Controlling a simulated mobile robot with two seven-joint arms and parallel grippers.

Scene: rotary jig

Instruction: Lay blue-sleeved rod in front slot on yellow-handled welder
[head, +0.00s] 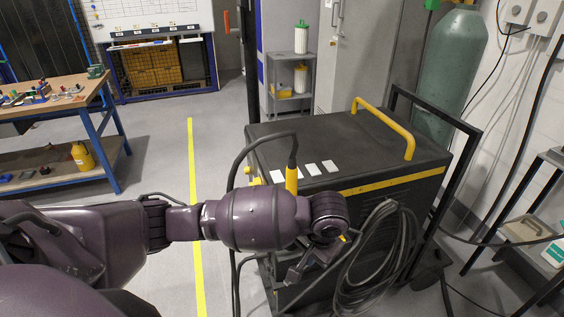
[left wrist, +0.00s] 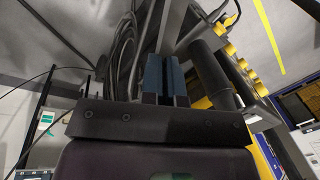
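The welder (head: 340,150) is a dark box with a yellow handle (head: 387,128) on top. White plates (head: 312,169) lie along the near left of its top, and a yellow-sleeved torch (head: 291,180) stands beside them with a cable. My left arm reaches across in front of the welder, and my left gripper (head: 298,270) is low against its near side, partly hidden by the wrist. In the left wrist view the two dark-blue fingers (left wrist: 164,78) stand close together, with nothing clearly visible between them. I cannot make out the blue-sleeved rod or the front slot. My right gripper is out of view.
Looped black cables (head: 378,265) hang on the welder's near side, close to my left wrist. A green gas cylinder (head: 450,70) stands behind the welder. A workbench (head: 60,105) is at the left. The floor between them, with a yellow line (head: 193,160), is clear.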

